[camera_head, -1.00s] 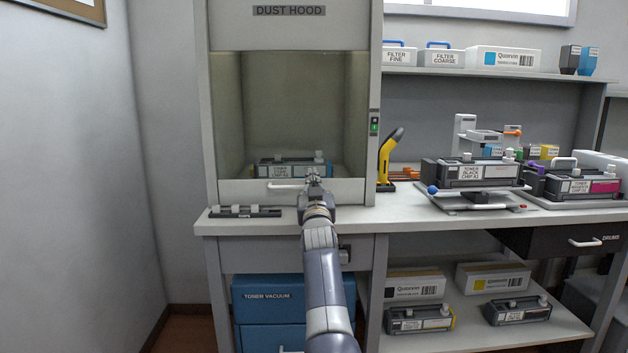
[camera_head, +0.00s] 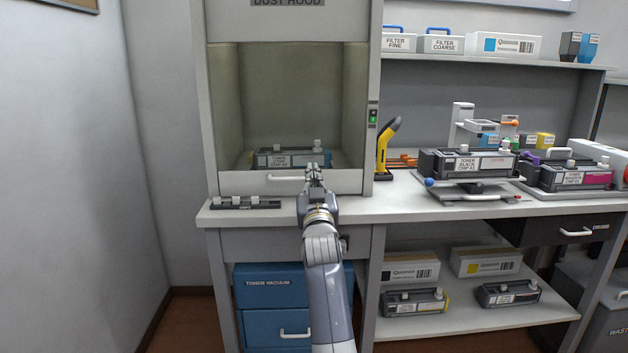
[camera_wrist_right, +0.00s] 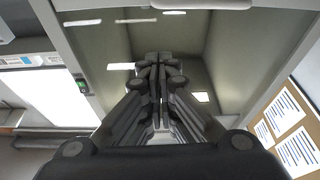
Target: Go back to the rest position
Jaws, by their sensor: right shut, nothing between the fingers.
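My right gripper (camera_head: 314,178) is in front of the dust hood's (camera_head: 290,183) lower front edge, near its white handle (camera_head: 285,178). In the right wrist view my right gripper (camera_wrist_right: 159,65) has its fingers together with nothing between them. A toner cartridge (camera_head: 285,160) with a blue end sits inside the hood, behind the gripper and apart from it as far as I can tell. My left gripper is not in view.
A black strip (camera_head: 245,203) lies on the bench left of my arm. A yellow and black tool (camera_head: 387,147) stands right of the hood. A black toner cartridge (camera_head: 468,163) rests on a stand further right. A blue toner vacuum cabinet (camera_head: 279,284) is below. Bare wall is on the left.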

